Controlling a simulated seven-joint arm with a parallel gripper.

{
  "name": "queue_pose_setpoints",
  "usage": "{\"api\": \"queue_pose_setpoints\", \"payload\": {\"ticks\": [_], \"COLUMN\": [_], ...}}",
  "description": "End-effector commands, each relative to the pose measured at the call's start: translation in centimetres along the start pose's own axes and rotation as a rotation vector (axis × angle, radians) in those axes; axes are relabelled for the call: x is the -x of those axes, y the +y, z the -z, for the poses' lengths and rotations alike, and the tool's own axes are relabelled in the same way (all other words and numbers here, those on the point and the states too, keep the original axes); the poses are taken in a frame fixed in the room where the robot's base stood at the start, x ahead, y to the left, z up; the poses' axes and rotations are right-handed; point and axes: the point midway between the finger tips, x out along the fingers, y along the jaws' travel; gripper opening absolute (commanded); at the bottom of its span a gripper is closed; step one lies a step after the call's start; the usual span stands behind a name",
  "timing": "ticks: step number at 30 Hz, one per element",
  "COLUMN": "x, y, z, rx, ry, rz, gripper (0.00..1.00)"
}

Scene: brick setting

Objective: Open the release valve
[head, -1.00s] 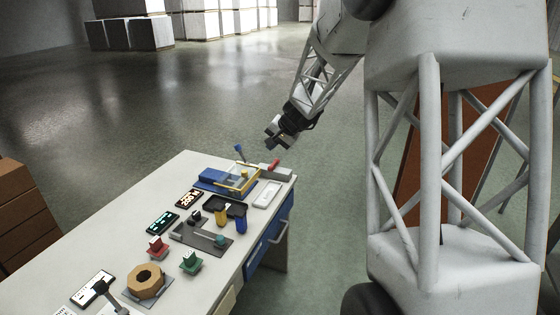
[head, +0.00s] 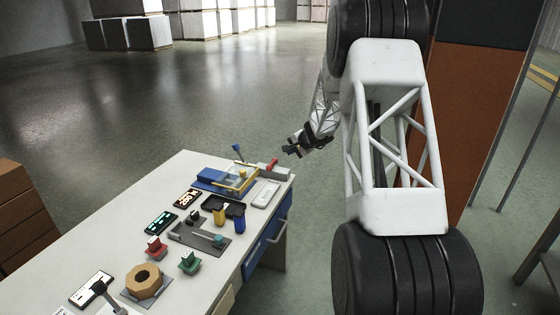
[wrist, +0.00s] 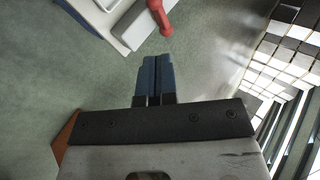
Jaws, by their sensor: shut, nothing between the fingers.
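No part is plainly marked as the release valve. A red handle (head: 271,163) sits on a pale block (head: 275,172) at the table's far right corner; the red handle also shows at the top of the wrist view (wrist: 160,18). A tan octagonal wheel (head: 142,280) on a grey plate is at the near end. My gripper (head: 290,151) is just right of the red handle, beyond the table edge and apart from it. In the wrist view its blue fingers (wrist: 156,75) are together and empty, pointing toward the red handle.
The table (head: 120,222) also carries a blue box with a yellow frame (head: 240,181), a blue-tipped lever (head: 237,149), a black tray (head: 232,204), a green button (head: 189,262) and a red button (head: 155,248). Open floor lies beyond the table.

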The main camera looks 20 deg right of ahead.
Motion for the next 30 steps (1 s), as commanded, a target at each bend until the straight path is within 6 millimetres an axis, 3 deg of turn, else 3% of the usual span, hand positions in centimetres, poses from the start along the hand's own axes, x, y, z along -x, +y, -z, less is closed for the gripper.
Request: {"api": "queue_pose_setpoints", "payload": {"ticks": [6, 12, 30], "x": [-2.4, -3.5, -3.9], "y": [2.2, 3.2, 3.5], "z": [3.4, 5.0, 5.3], "rx": [-0.06, -0.086, -0.092], "ry": [0.031, 0.048, 0.051], "rz": [0.015, 0.023, 0.025], "gripper": [0.0, 0.0, 0.0]}}
